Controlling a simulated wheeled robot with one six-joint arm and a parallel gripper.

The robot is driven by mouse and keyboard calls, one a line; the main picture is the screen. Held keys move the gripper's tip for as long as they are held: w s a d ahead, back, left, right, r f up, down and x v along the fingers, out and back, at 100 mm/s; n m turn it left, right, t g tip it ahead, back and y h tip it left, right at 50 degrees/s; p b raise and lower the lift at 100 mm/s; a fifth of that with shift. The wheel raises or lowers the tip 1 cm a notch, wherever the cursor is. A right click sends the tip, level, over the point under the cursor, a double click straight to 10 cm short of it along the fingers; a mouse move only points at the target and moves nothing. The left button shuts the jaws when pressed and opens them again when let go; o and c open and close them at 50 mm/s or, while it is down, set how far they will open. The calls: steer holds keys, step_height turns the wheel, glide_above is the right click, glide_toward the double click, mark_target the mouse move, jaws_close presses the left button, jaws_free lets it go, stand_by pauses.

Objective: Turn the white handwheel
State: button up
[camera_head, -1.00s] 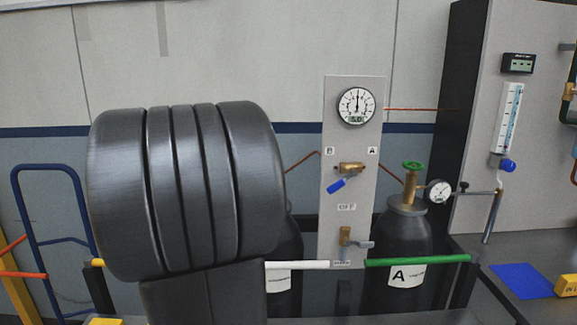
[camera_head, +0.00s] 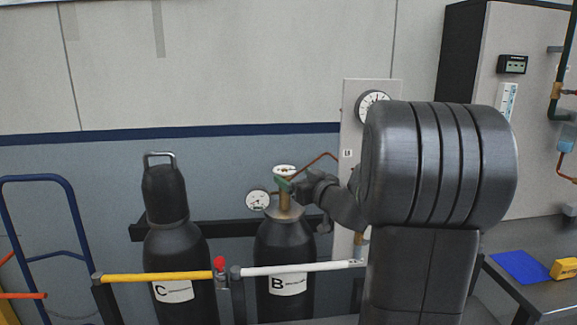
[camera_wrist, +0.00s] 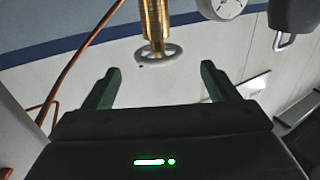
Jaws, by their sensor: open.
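The white handwheel (camera_head: 285,169) tops the brass valve of the dark cylinder marked B (camera_head: 285,250). In the wrist view my gripper (camera_wrist: 160,70) is open, one finger to each side, with nothing held. Whether a finger touches the handwheel cannot be told.
A pressure gauge (camera_head: 257,201) sits left of the valve. Capped cylinder C (camera_head: 176,250) stands farther left. White (camera_head: 300,268) and yellow (camera_head: 155,277) bars run in front. A gauge panel (camera_head: 351,125) stands behind my arm. A copper tube (camera_wrist: 80,62) runs left in the wrist view.

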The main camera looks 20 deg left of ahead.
mark_target(278, 166)
steer(key=p+x, duration=0.2)
steer(key=x, duration=0.5)
steer(key=shift+d, duration=0.1)
steer(key=shift+c, duration=0.2)
steer(key=c, duration=0.9)
